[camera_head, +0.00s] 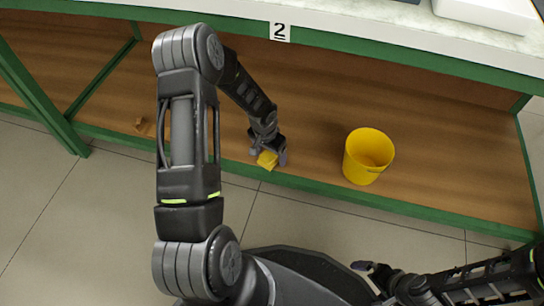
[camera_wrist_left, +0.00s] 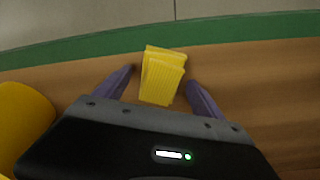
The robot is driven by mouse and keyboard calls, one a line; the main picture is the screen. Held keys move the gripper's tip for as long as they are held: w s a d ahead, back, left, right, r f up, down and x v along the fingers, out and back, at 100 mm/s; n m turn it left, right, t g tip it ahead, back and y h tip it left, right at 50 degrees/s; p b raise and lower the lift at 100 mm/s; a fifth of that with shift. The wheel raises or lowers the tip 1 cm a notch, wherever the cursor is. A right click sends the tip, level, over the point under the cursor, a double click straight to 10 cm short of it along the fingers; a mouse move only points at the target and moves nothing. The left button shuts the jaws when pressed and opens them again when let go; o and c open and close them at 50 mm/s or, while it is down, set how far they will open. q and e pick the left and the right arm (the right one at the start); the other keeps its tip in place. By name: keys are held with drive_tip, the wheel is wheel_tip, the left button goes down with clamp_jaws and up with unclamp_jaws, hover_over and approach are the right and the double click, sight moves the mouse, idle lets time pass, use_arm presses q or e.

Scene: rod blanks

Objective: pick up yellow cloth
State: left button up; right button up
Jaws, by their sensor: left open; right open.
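The yellow cloth (camera_head: 267,160) lies on the wooden lower shelf near its front edge and looks folded, with ridged layers in the left wrist view (camera_wrist_left: 162,75). My left gripper (camera_head: 269,155) is at the cloth, with its two fingers (camera_wrist_left: 158,90) open on either side of it. Gaps show between the cloth and both fingers. My right gripper (camera_head: 368,270) is open at the lower right of the head view, away from the shelf and apart from the cloth.
A yellow bucket (camera_head: 368,157) stands on the shelf right of the cloth; it also shows at the left wrist view's left edge (camera_wrist_left: 22,122). The green shelf edge (camera_head: 330,194) runs in front, and the upper counter (camera_head: 400,55) is above.

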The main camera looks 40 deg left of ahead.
sight(270, 154)
use_arm(q)
drive_tip(key=shift+c, duration=0.2)
drive_tip(key=c, duration=1.4)
drive_tip(key=shift+r, duration=0.1)
drive_tip(key=shift+r+p, duration=0.3)
drive_tip(key=shift+r, duration=0.05)
wheel_tip(270, 154, up, 3)
drive_tip(key=shift+f+p, duration=0.1)
drive_tip(key=shift+p, duration=0.85)
drive_tip(key=s+a+p, duration=0.1)
drive_tip(key=s+a, duration=0.1)
drive_tip(key=a, duration=0.3)
drive_tip(key=s+a+p, duration=0.2)
drive_tip(key=a, duration=0.4)
drive_tip(key=s+a+p, duration=0.1)
drive_tip(key=s+a, duration=0.1)
drive_tip(key=a, duration=0.4)
drive_tip(key=shift+f+p, duration=0.1)
drive_tip(key=shift+p, duration=0.2)
